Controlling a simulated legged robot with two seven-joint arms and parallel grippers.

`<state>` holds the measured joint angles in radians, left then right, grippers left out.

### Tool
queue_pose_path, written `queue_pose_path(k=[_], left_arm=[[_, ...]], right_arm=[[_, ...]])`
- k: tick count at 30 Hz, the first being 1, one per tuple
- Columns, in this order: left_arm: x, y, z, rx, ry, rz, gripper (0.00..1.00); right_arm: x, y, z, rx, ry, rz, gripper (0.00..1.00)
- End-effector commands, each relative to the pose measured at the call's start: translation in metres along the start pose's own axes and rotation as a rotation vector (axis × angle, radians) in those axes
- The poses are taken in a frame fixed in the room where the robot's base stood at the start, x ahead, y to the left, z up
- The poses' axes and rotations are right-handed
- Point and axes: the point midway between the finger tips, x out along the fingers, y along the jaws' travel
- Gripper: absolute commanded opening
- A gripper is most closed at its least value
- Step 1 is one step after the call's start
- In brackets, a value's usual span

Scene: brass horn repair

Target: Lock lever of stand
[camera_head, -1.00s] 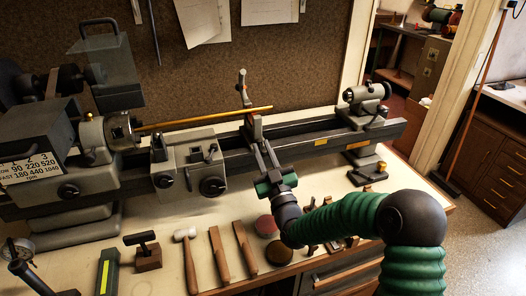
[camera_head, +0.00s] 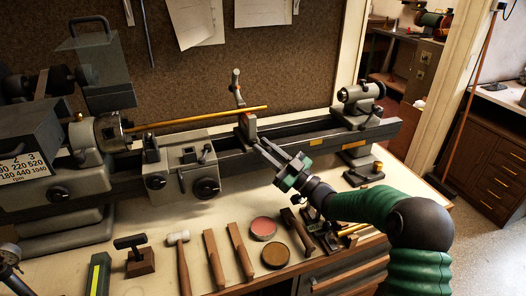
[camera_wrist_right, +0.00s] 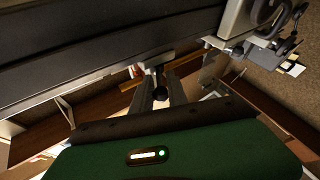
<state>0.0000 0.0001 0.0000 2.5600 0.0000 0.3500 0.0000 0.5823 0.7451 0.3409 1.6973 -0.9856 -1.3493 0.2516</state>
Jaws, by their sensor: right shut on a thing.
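The stand (camera_head: 246,124) is a grey upright with an orange-tipped arm on the lathe bed, and a thin brass rod passes across its top. My right gripper (camera_head: 259,146) reaches up from the lower right to the stand's foot at the front of the bed. In the right wrist view its two grey fingers (camera_wrist_right: 159,92) are on either side of the dark ball end of the lever (camera_wrist_right: 158,82) and are shut on it. In the head view the fingers hide the lever. My left gripper is not in view.
The brass rod (camera_head: 200,116) runs from the chuck (camera_head: 112,130) to the stand. The grey carriage (camera_head: 184,165) is left of my gripper, and the tailstock (camera_head: 358,97) is to the right.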

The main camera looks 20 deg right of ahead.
Motion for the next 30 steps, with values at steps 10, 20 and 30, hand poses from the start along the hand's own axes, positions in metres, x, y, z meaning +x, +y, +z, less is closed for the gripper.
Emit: queue_pose_path(k=[10, 20, 30], left_arm=[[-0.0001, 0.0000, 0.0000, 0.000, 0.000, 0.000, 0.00], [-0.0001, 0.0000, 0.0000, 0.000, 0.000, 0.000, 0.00], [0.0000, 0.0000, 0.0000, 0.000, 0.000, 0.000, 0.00]], right_arm=[[-0.0002, 0.0041, 0.0004, 0.023, 0.013, -0.055, 0.00], [0.0000, 0.0041, 0.0000, 0.023, 0.014, -0.055, 0.22], [-0.0001, 0.0034, -0.0003, 0.023, 0.014, -0.056, 0.38]])
